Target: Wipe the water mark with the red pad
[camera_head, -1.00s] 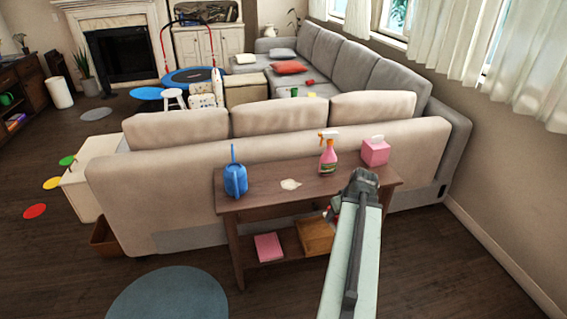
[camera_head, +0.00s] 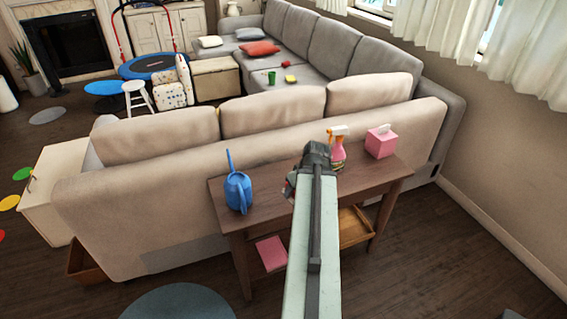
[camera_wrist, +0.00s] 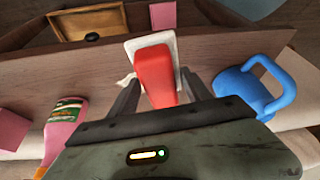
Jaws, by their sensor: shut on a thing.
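The red pad (camera_wrist: 155,75) has a red grip on a white base and sits between the two fingers of my gripper (camera_wrist: 158,90) in the wrist view. My gripper is shut on it over the console table (camera_head: 262,205). In the head view my gripper (camera_head: 296,184) is above the tabletop and my arm hides the pad. A small pale edge of the water mark (camera_wrist: 123,81) shows beside the pad in the wrist view; the rest is hidden under or behind the pad. I cannot tell whether the base touches the tabletop.
A blue watering can (camera_head: 237,191) stands left on the table. A pink spray bottle (camera_head: 338,146) and a pink tissue box (camera_head: 381,142) stand right. A beige sofa (camera_head: 150,200) backs the table. A wooden tray (camera_head: 355,228) and a pink item (camera_head: 271,253) are on the lower shelf.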

